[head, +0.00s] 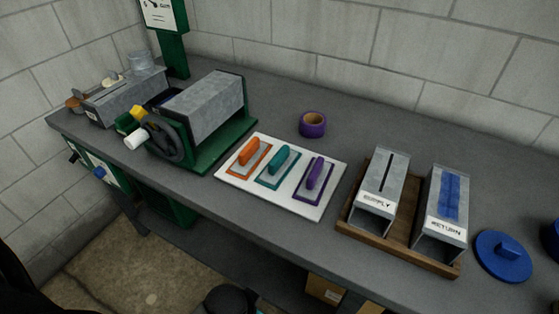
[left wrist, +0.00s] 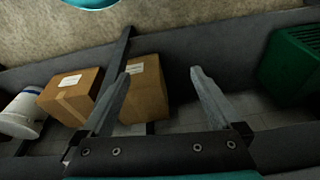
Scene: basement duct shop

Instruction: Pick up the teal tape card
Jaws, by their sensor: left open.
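The teal tape card (head: 279,162) lies on a white board (head: 229,173) on the grey bench in the head view. It has a teal raised grip on a flat, teal-edged plate. It sits between an orange card (head: 251,153) on its left and a purple card (head: 315,178) on its right. My left gripper (left wrist: 163,74) is open and empty in the left wrist view, with cardboard boxes and a floor beyond its fingers. The teal card is not in that view. My right gripper does not show in either view.
A crank machine (head: 205,108) stands left of the board, and a purple tape roll (head: 313,124) behind it. A wooden tray (head: 399,246) with two metal holders is at right, beside a blue lid (head: 503,256). Cardboard boxes (left wrist: 70,92) and a green crate (left wrist: 291,65) appear in the wrist view.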

